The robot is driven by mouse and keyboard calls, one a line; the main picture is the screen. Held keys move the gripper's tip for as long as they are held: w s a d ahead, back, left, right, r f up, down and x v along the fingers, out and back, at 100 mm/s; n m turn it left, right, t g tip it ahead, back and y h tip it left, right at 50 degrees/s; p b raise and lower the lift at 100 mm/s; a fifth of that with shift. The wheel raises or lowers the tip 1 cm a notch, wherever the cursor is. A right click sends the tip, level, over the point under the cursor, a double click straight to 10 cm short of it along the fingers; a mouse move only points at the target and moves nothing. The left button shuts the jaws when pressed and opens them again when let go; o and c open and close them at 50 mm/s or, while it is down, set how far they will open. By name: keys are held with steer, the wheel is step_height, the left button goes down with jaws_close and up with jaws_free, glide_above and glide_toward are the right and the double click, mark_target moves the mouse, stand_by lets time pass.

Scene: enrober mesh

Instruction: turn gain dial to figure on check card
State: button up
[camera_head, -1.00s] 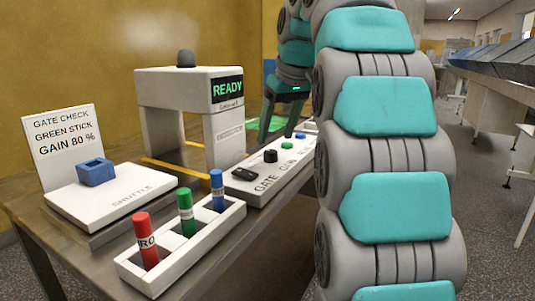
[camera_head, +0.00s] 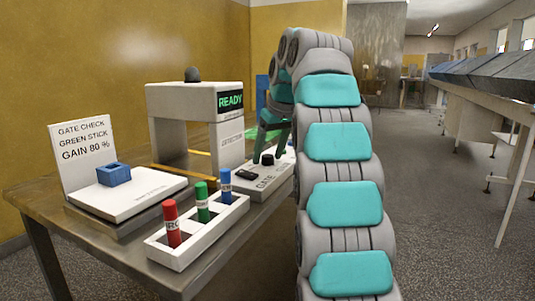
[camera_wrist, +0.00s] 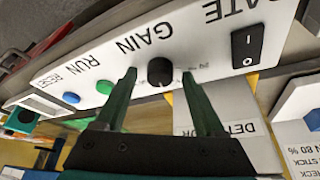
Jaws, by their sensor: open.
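The gain dial is a round black knob (camera_wrist: 160,71) on a white panel marked GATE, GAIN and RUN; the lettering is upside down in the wrist view. My gripper (camera_wrist: 159,78) is open, with one green finger on each side of the dial. I cannot tell whether either finger touches it. Small scale figures beside the dial are too blurred to read, and its pointer is not clear. In the head view the dial (camera_head: 267,159) shows between my fingers. The check card (camera_head: 85,150) stands at the left and reads GATE CHECK, GREEN STICK, GAIN 80 %.
A black rocker switch (camera_wrist: 247,46) is beside the dial; green (camera_wrist: 104,87) and blue (camera_wrist: 71,98) buttons are on its other side. The detector gate (camera_head: 195,105) shows READY. A white rack (camera_head: 185,255) holds red, green and blue sticks. A blue holder (camera_head: 113,174) sits on the shuttle.

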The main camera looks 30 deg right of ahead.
jaws_close()
stand_by(0.6)
